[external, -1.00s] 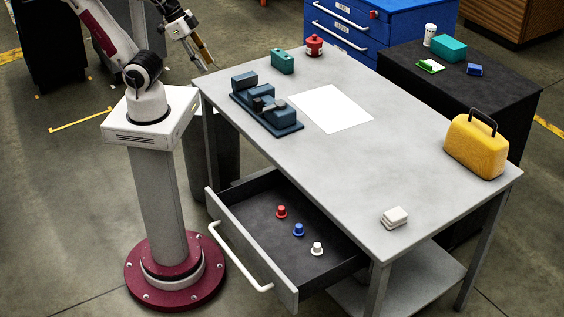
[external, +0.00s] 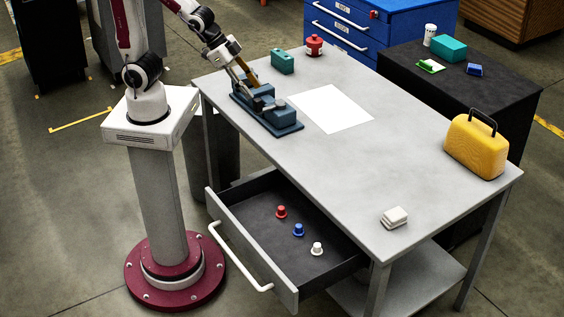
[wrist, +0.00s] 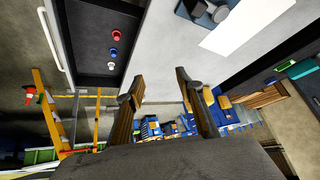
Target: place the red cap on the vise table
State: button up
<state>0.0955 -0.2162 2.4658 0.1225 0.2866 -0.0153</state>
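The red cap (external: 281,211) stands in the pulled-out drawer (external: 262,222) under the grey vise table (external: 420,165). In the wrist view the red cap (wrist: 115,35) is at the top left, at the end of a row with the blue and white caps. My gripper (external: 251,84) is above the far left part of the table, by the blue vise (external: 268,112), well away from the caps. In the wrist view my gripper (wrist: 160,83) has its two fingers spread apart with nothing between them.
The blue cap (external: 298,230) and white cap (external: 317,248) stand beside the red one. A white sheet (external: 331,109), teal box (external: 282,61), red canister (external: 314,45), yellow case (external: 476,147) and white block (external: 394,217) are on the table. The table's middle is clear.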

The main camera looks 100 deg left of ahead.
jog(key=w+d+f+m+h, duration=0.1)
jog(key=w+d+f, duration=0.3)
jog(key=w+f, duration=0.25)
jog(key=m+t+h, duration=0.1)
jog(key=m+h, duration=0.2)
send_over(282, 209)
jog(key=s+a, duration=0.4)
notch_tip(282, 209, down, 16)
jog(key=shift+t+h, duration=0.3)
jog(key=shift+h, duration=0.4)
jog(key=f, duration=0.4)
jog(key=s+f, duration=0.1)
jog(key=f, duration=0.1)
jog(key=shift+d+f, duration=0.15)
jog(key=shift+d, duration=0.25)
jog(key=shift+s+a+f+m, duration=0.1)
jog(key=shift+f+m, duration=0.05)
jog(key=shift+f, duration=0.2)
jog(key=shift+s+a+f+m, duration=0.1)
jog(key=shift+f+m, duration=0.05)
jog(key=shift+f, duration=0.2)
jog(key=shift+d, duration=0.1)
jog(key=shift+x, duration=1.3)
